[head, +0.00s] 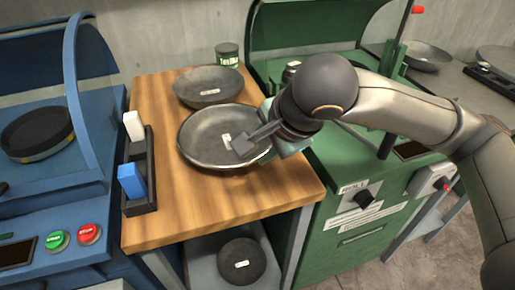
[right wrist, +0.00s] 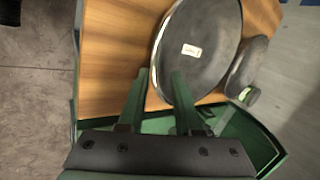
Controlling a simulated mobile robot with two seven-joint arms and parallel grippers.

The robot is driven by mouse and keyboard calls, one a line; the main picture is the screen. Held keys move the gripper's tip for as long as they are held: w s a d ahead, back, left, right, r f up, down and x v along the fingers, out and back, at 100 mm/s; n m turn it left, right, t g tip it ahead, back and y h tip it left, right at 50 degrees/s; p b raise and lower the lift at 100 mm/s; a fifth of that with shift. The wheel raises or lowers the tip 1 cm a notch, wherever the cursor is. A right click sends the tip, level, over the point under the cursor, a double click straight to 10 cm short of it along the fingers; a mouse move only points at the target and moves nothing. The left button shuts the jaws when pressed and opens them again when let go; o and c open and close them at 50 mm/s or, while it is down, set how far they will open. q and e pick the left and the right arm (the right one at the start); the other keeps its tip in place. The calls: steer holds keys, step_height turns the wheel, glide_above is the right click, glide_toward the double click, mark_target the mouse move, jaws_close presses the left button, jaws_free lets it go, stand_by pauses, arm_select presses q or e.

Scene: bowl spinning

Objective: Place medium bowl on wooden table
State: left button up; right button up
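The wooden table (head: 165,218) carries two dark metal bowls. The nearer bowl (head: 205,150) is the larger and sits upright on the wood with a white label inside; it also shows in the right wrist view (right wrist: 205,30). The farther bowl (head: 205,88) stands just behind it. I cannot tell for certain which is the medium one. My right gripper (head: 243,146) is at the nearer bowl's right rim. In the right wrist view its fingers (right wrist: 155,95) are apart, one on each side of the rim in the picture, with no visible grip. My left gripper is out of view.
A black holder (head: 150,180) with white and blue blocks lines the table's left edge. A can (head: 227,55) stands behind the bowls. A dark round dish (head: 241,261) lies on the lower shelf. Blue (head: 60,200) and green (head: 335,220) machines flank the table. Its front is clear.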

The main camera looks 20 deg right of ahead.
steer(key=p+v, duration=0.1)
steer(key=v, duration=0.8)
steer(key=shift+r, duration=0.2)
steer(key=shift+s, duration=0.2)
